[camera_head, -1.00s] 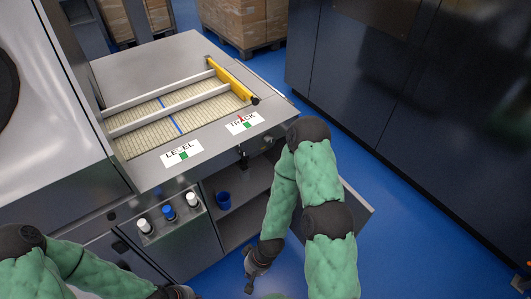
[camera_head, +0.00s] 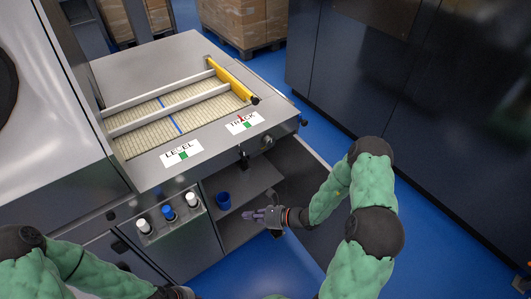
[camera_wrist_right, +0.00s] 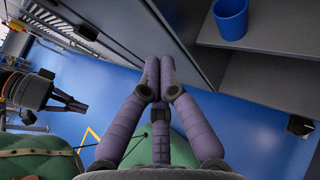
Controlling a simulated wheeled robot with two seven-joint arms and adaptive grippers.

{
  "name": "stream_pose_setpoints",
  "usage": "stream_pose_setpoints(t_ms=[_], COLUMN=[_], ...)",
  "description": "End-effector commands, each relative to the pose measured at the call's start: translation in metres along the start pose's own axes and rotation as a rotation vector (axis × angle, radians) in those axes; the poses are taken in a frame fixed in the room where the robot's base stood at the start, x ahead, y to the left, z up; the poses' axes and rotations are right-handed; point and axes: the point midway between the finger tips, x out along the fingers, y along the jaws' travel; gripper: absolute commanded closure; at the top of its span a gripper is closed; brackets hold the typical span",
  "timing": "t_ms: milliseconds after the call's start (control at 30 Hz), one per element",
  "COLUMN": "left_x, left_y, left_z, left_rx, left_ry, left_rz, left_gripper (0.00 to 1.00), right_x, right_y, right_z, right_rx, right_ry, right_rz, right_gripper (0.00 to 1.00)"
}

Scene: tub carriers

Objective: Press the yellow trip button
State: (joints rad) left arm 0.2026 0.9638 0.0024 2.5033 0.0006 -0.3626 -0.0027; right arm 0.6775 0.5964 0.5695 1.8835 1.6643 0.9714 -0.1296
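I cannot make out a yellow trip button in any view. A yellow bar (camera_head: 231,78) with a dark end lies across the right end of the grid bed on the steel machine (camera_head: 160,55). My right gripper (camera_head: 247,215) is in front of the open cabinet below the machine's front edge, beside a blue cup. In the right wrist view its purple fingertips (camera_wrist_right: 159,64) meet with nothing between them. My left gripper is barely in the head view at the bottom edge; it shows at the left of the right wrist view (camera_wrist_right: 72,103), its opening unclear.
The blue cup (camera_head: 223,200) stands on the cabinet shelf (camera_head: 250,187); it also shows in the right wrist view (camera_wrist_right: 231,17). The cabinet door (camera_head: 303,178) stands open at right. White and blue bottles (camera_head: 168,212) sit in a front rack. Blue floor (camera_head: 345,150) is free at right.

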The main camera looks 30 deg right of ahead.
Motion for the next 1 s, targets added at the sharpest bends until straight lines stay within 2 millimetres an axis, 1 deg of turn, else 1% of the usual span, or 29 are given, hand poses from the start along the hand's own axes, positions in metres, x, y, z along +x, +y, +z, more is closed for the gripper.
stream_pose_setpoints(t_ms=[33,67,100,133,200,300,333,400,500,833,1000], left_x=[0.0,0.001,0.001,0.001,0.001,0.001,0.001,0.001,0.001,0.001,0.002], left_y=[0.0,0.0,0.0,0.0,0.0,0.0,0.0,0.0,0.0,-0.001,-0.001], left_z=[0.0,0.0,0.0,0.0,0.0,0.0,0.0,0.0,0.0,0.0,0.0], left_rx=[0.0,0.0,0.0,0.0,0.0,0.0,0.0,0.0,0.0,0.0,0.0], left_ry=[0.0,0.0,0.0,0.0,0.0,0.0,0.0,0.0,0.0,0.0,0.0], left_rz=[0.0,0.0,0.0,0.0,0.0,0.0,0.0,0.0,0.0,0.0,0.0], left_gripper=[1.0,1.0,1.0,1.0,1.0,1.0,1.0,1.0,1.0,1.0,1.0], right_x=[-0.012,-0.019,-0.032,-0.041,-0.064,-0.092,-0.098,-0.109,-0.115,-0.114,-0.109], right_y=[-0.034,-0.053,-0.077,-0.093,-0.125,-0.155,-0.161,-0.171,-0.176,-0.176,-0.174], right_z=[0.006,0.01,0.015,0.018,0.023,0.027,0.028,0.029,0.029,0.03,0.031], right_rx=[0.034,0.052,0.07,0.079,0.093,0.099,0.099,0.097,0.097,0.097,0.099], right_ry=[-0.055,-0.088,-0.131,-0.159,-0.217,-0.273,-0.286,-0.305,-0.315,-0.316,-0.316], right_rz=[-0.122,-0.193,-0.284,-0.347,-0.477,-0.613,-0.642,-0.69,-0.716,-0.715,-0.719], right_gripper=[1.0,1.0,1.0,1.0,1.0,1.0,1.0,1.0,1.0,1.0,1.0])
